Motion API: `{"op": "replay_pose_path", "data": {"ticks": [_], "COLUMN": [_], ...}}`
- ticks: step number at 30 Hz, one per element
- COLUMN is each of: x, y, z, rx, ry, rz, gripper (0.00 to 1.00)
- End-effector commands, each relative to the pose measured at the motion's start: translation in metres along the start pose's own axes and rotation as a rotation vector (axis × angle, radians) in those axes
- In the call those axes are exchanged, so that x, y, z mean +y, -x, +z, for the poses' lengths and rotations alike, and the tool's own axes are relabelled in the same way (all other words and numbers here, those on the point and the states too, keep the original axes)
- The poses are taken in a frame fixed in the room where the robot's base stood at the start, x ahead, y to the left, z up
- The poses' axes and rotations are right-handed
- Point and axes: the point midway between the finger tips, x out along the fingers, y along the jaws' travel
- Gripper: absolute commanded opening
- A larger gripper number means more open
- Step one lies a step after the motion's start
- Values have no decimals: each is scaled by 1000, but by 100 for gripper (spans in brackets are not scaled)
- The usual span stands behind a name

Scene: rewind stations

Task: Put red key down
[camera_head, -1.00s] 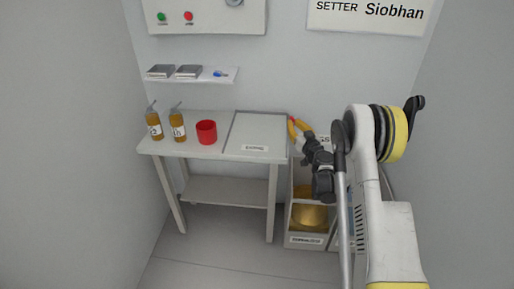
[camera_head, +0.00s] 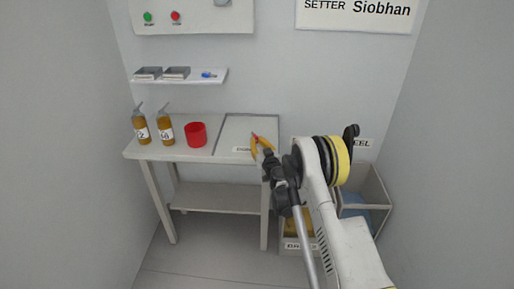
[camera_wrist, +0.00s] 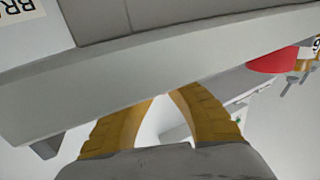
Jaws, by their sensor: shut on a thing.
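My gripper (camera_head: 259,144), with yellow fingers, is over the right part of the table, above the outlined grey panel (camera_head: 235,130). A small red bit at its fingertips looks like the red key (camera_head: 254,136); most of it is hidden. In the wrist view my gripper (camera_wrist: 163,97) has its finger tips close together, and the key cannot be made out. A table edge crosses that view in front of the fingers. I cannot tell whether the key touches the panel.
A red cup (camera_head: 196,134) and two amber bottles (camera_head: 141,131) stand on the table's left. A wall shelf (camera_head: 180,78) holds two grey trays and a small blue item. Bins stand right of the table, one open bin (camera_head: 372,190) partly behind my arm.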

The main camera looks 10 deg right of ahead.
Motion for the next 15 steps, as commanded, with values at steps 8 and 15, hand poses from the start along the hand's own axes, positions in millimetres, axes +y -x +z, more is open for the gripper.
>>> {"op": "replay_pose_path", "data": {"ticks": [8, 15], "x": [0, 0], "y": [0, 0], "z": [12, 14], "rx": [0, 0], "ry": [0, 0], "rz": [0, 0], "gripper": [0, 30]}}
